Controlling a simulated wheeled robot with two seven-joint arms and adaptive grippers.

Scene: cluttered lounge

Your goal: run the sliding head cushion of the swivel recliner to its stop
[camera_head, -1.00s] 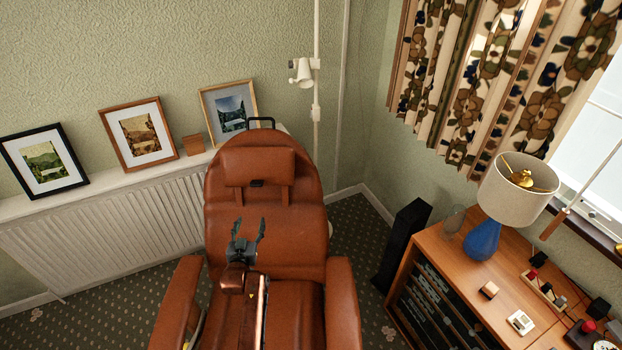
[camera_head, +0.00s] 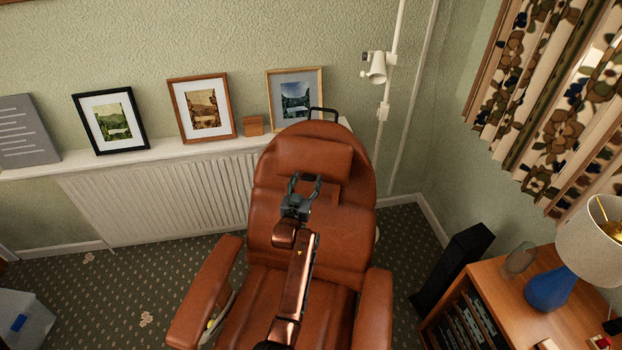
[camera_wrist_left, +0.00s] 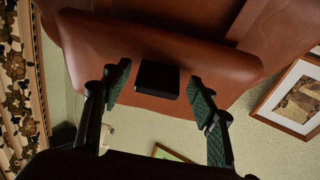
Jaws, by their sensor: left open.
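The swivel recliner (camera_head: 275,225) is brown leather and stands in the middle of the head view. Its padded head cushion (camera_head: 318,158) sits near the top of the backrest, with a strap below it. In the left wrist view the cushion (camera_wrist_left: 95,45) fills the upper part, with a black tab (camera_wrist_left: 157,80) at its edge. My left gripper (camera_head: 305,181) is open just below the cushion's lower edge. In the wrist view its fingers stand apart on either side of the tab; I cannot tell whether they touch it. In the head view my gripper hides the tab.
A radiator with a shelf (camera_head: 165,195) and framed pictures (camera_head: 201,108) is behind left. A white lamp pole (camera_head: 390,90) stands behind the recliner. A black tower (camera_head: 452,265) and a wooden cabinet (camera_head: 490,285) with a blue lamp (camera_head: 550,288) are at right.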

